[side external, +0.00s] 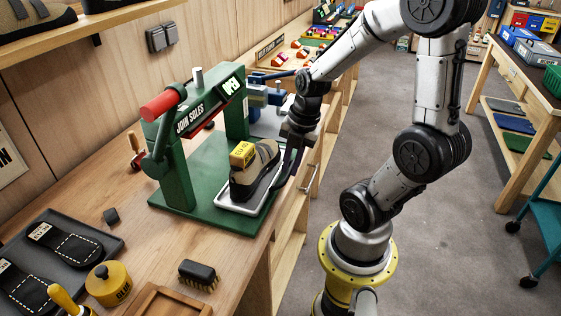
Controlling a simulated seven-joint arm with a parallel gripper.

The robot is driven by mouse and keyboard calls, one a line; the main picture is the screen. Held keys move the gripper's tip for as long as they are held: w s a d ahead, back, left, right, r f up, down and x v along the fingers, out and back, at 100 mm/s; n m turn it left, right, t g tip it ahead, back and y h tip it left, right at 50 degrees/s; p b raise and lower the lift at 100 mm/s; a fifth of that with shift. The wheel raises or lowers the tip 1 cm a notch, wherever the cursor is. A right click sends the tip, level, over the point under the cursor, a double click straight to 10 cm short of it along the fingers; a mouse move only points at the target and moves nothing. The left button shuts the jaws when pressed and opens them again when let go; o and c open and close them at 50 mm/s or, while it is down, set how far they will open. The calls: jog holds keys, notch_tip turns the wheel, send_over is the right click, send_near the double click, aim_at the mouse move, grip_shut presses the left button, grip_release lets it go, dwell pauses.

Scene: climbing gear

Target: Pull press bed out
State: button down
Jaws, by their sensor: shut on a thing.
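The green press (174,160), marked "JOIN SOLES", stands on the bench with a red-gripped lever (163,104) at its left. The press bed (238,208) is a pale, light-rimmed tray on the green base, at the right, clear of the press frame. A dark climbing shoe (258,175) with a yellow block (243,154) at its top sits on the bed. My gripper (281,180) reaches down at the bed's right side, beside the shoe, and is shut on the bed's right edge. The exact contact is small and partly hidden.
A brush (198,275), a yellow glue pot (108,284) and a dark mat (62,268) with soles lie at the front left. A blue device (262,97) stands behind the press. The bench's right edge is close to the bed, with open floor beyond.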

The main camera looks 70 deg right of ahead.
jog(key=shift+w+r, duration=0.1)
jog(key=c, duration=0.9)
grip_release()
jog(key=shift+o, duration=0.2)
notch_tip(320, 180, up, 14)
jog(key=s, duration=0.2)
jog(key=shift+s+f, duration=0.25)
jog(key=shift+s, duration=0.1)
